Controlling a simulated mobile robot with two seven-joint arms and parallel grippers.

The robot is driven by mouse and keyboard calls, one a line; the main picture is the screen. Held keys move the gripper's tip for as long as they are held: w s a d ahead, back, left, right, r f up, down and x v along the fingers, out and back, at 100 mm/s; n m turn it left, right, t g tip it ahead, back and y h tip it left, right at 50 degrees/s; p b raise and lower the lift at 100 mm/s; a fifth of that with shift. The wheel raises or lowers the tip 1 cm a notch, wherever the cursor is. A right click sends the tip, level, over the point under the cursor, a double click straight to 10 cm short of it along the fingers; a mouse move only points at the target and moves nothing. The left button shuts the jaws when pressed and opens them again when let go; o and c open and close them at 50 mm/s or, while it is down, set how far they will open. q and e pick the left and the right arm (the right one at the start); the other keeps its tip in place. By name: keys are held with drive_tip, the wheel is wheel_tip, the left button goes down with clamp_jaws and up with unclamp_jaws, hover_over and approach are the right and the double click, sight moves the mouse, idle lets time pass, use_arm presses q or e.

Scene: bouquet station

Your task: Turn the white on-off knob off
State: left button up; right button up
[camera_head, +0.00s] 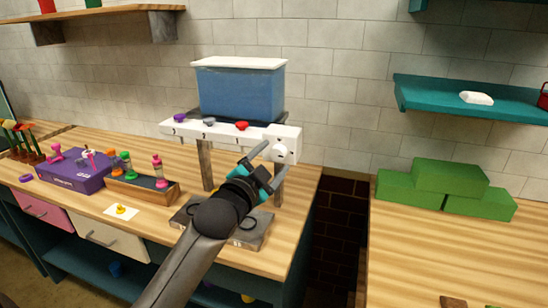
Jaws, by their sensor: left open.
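The white on-off knob (281,153) is at the right end of a white panel (222,132) under a blue tank (240,92) with a white lid. My left gripper (268,166) is open, with its teal-sided fingers just below and left of the knob in the picture. One fingertip overlaps the panel's edge near the knob. I cannot tell whether it touches. Nothing shows between the fingers. My right gripper is not in view.
Purple, grey and red knobs line the panel's top; the red one (241,126) is nearest the white knob. A grey base plate (255,236) lies below. A purple box (72,178) and a wooden tray (145,190) stand left. Green blocks (410,190) sit on the right counter.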

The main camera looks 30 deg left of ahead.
use_arm(q)
drive_tip(key=shift+w, duration=0.55)
drive_tip(key=shift+c, duration=0.2)
drive_tip(key=shift+a, duration=0.1)
clamp_jaws()
